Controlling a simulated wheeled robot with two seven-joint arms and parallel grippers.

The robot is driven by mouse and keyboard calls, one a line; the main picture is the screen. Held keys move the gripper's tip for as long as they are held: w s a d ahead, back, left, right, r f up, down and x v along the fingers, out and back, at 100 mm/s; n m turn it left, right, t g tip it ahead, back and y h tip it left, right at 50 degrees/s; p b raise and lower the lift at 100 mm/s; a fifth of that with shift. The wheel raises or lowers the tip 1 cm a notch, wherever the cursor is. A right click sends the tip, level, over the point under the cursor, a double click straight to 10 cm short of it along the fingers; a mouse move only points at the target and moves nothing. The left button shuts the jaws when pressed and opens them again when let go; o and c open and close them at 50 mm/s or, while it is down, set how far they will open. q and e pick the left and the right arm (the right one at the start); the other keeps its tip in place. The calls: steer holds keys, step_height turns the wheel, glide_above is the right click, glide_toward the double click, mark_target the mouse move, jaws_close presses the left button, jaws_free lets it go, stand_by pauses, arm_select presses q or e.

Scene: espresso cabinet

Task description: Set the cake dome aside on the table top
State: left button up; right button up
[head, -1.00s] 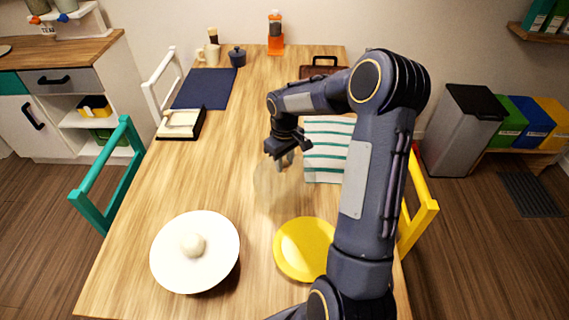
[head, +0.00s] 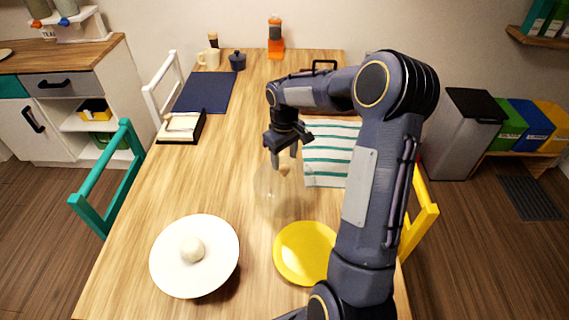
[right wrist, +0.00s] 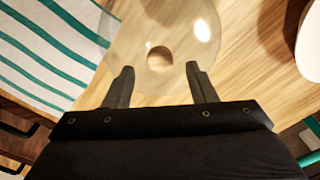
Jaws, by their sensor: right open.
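The cake dome (head: 272,200) is clear and see-through. It stands on the wooden table top, behind the yellow plate (head: 291,258) and left of the striped cloth. Its small tan knob (head: 285,171) is at the top. My right gripper (head: 284,161) is open and points down just over the dome. In the right wrist view the dome (right wrist: 118,48) lies ahead of the open gripper (right wrist: 160,70), with its round knob (right wrist: 159,57) in line with the gap between the fingertips. I cannot tell how far the fingers are from the knob. My left gripper is out of view.
A wide white dish (head: 170,262) with a pale round ball stands at the front left. The striped cloth (head: 325,165) lies right of the dome. A dark blue mat (head: 205,93) and a black-edged tray (head: 181,127) lie farther back. The table's left middle is bare.

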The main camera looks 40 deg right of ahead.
step_height(320, 180, up, 8)
steer(key=s+a+r+t, duration=0.2)
steer(key=s+a+r, duration=0.3)
steer(key=s, duration=0.1)
steer(key=s+a+f+m+t+y, duration=0.2)
steer(key=s+a+t+y, duration=0.1)
steer(key=s+a, duration=1)
steer(key=s, duration=0.4)
steer(key=shift+a+f+m+t+y, duration=0.3)
steer(key=shift+a+f+m+y, duration=0.05)
steer(key=shift+m+y, duration=0.05)
